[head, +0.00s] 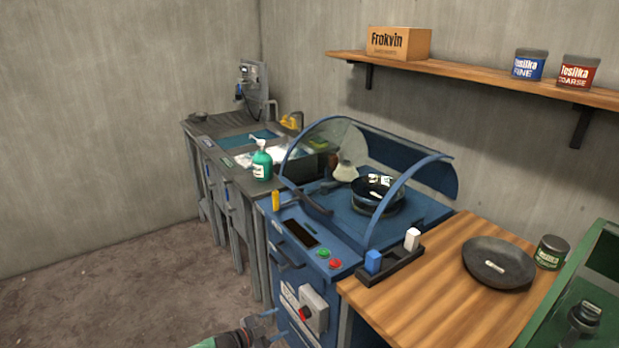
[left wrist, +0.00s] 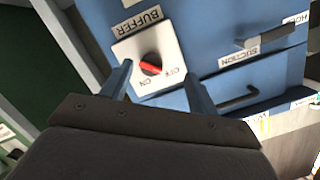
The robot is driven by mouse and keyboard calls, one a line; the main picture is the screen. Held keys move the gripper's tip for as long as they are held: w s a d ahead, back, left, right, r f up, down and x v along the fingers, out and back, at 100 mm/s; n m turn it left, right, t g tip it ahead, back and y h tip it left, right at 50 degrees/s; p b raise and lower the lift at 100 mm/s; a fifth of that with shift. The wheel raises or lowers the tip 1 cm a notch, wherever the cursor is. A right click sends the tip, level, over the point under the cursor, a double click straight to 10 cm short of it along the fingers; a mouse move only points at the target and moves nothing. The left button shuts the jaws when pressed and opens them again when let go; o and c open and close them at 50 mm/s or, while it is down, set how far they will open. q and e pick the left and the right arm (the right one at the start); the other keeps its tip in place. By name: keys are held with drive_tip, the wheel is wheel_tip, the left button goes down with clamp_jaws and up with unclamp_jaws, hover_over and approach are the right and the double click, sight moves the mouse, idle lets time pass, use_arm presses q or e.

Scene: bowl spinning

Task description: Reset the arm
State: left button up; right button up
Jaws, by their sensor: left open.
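My left gripper (head: 268,329) is at the bottom edge of the head view, low in front of the blue machine (head: 337,252). Its two fingers also show in the left wrist view (left wrist: 157,72), spread apart with nothing held between them. A red switch knob (left wrist: 151,69) on a white plate marked BUFFER, with ON and OFF labels, lies beyond the fingers in that view. The same knob (head: 306,314) is on the machine's front in the head view, just right of the gripper. I cannot tell the exact gap. My right gripper is not in view.
A wooden table (head: 428,291) with a dark pan (head: 497,263) adjoins the machine on the right. A clear curved hood (head: 327,143) covers a dark bowl (head: 377,193). A grey counter (head: 236,178) with a green bottle (head: 262,164) stands left. Floor at left is clear.

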use_arm(q)
drive_tip(key=w+a+n+t+y, duration=0.1)
drive_tip(key=w+a+n+y, duration=0.25)
drive_tip(key=y, duration=0.45)
wheel_tip(320, 180, up, 12)
drive_tip(key=s+d+f+n+y, duration=0.1)
drive_tip(key=s+n+y, duration=0.1)
drive_tip(key=n+y, duration=0.1)
drive_tip(key=s+d+r+n+g+y, duration=0.1)
drive_tip(key=s+r+g, duration=0.15)
drive_tip(key=s, duration=0.35)
drive_tip(key=s+d+r+n+g+y, duration=0.1)
drive_tip(key=s+r+n, duration=0.1)
drive_tip(key=s+r, duration=0.3)
drive_tip(key=s+a+n+g+h, duration=0.2)
drive_tip(key=s+n, duration=0.2)
drive_tip(key=s, duration=1.5)
drive_tip(key=s+f+n+g, duration=0.1)
drive_tip(key=s+f+g, duration=0.1)
drive_tip(key=s+f, duration=0.3)
drive_tip(key=s+f+g, duration=0.2)
drive_tip(key=s+f, duration=0.3)
drive_tip(key=s, duration=0.8)
drive_tip(key=shift+s+a+n, duration=0.3)
drive_tip(key=shift+a+n, duration=0.05)
